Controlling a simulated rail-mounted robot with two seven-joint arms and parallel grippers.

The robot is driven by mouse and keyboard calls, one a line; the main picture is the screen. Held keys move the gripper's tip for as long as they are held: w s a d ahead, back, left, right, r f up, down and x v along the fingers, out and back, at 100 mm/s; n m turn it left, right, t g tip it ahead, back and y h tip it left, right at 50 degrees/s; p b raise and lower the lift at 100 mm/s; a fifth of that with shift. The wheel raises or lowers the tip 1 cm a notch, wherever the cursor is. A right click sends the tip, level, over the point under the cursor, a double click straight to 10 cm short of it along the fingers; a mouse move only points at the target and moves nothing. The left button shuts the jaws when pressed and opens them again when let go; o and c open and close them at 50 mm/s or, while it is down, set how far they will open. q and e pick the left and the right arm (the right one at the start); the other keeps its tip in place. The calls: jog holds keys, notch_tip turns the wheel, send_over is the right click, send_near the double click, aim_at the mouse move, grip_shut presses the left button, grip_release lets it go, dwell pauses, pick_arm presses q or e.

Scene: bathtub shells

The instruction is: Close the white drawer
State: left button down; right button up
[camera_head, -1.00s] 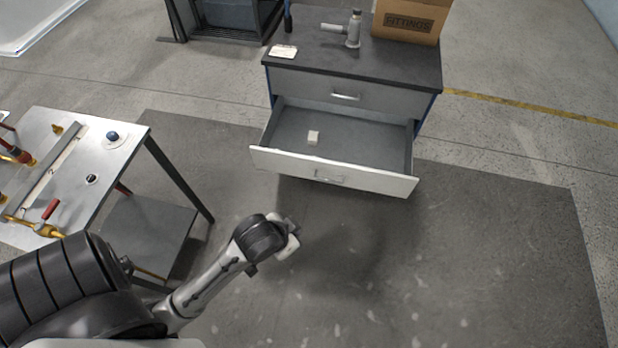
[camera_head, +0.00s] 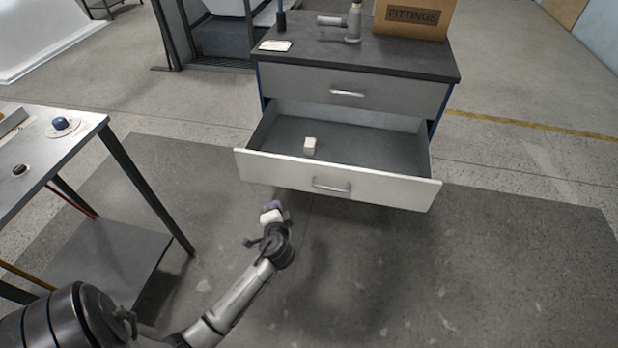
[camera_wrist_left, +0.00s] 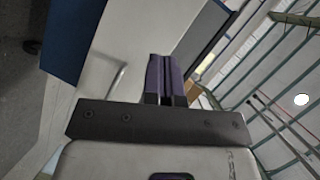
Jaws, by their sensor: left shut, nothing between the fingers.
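The white drawer (camera_head: 384,190) is pulled out from the cabinet, its white front facing me with a metal bar handle (camera_head: 331,186). A small whitish block (camera_head: 310,144) lies inside it. My left gripper (camera_head: 275,206) is just in front of and below the drawer front, left of the handle; I cannot tell whether it touches. In the left wrist view its purple fingers (camera_wrist_left: 165,75) are together and empty, with a pale panel (camera_wrist_left: 130,45) behind them. My right gripper is in neither view.
The grey cabinet's upper drawer (camera_head: 350,90) is shut. Its dark top holds a FITTINGS box (camera_head: 412,18), a grey fitting (camera_head: 354,22) and a white card (camera_head: 274,45). A metal table (camera_head: 50,150) stands at left. Floor to the right is clear.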

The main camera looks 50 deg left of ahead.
pick_arm(q)
jog(key=w+d+r+m+t+h, duration=0.1)
jog(key=w+d+r+m+t, duration=0.2)
jog(key=m+t, duration=0.35)
jog(key=m+h+b, duration=0.1)
jog(key=b, duration=0.3)
send_near(306, 163)
jog(key=x, duration=0.7)
jog(key=shift+w+a, duration=0.15)
jog(key=shift+w, duration=0.1)
